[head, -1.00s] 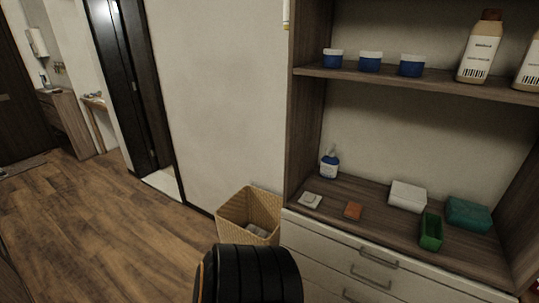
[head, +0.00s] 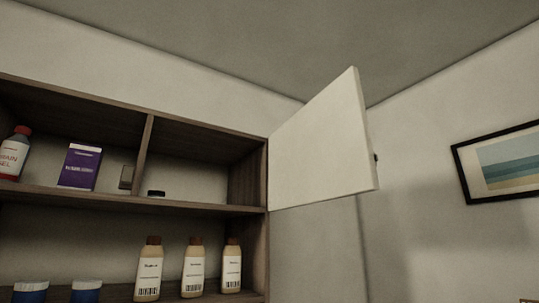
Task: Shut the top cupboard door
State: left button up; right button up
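The top cupboard door (head: 320,148) is a plain white panel, hinged at the right side of the cupboard's upper compartments. It stands open, swung out to the right. A small dark knob (head: 376,157) shows at its free edge. The wooden cupboard (head: 268,180) has its top row open, split by a vertical divider (head: 143,150). Neither of my grippers is in view.
The top row holds a red-capped bottle (head: 14,152), a purple box (head: 80,166), a small grey item (head: 126,177) and a dark lid-like item (head: 156,193). Below stand several tan bottles (head: 193,268) and blue jars (head: 87,291). A framed picture (head: 508,165) hangs at right.

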aim_at(325, 153)
jog(key=i+l+u, duration=0.15)
jog(key=u, duration=0.15)
jog(key=i+l+u, duration=0.25)
jog(key=l, duration=0.15)
jog(key=l+u, duration=0.3)
jog(key=i+l+u, duration=0.1)
jog(key=l+u, duration=0.2)
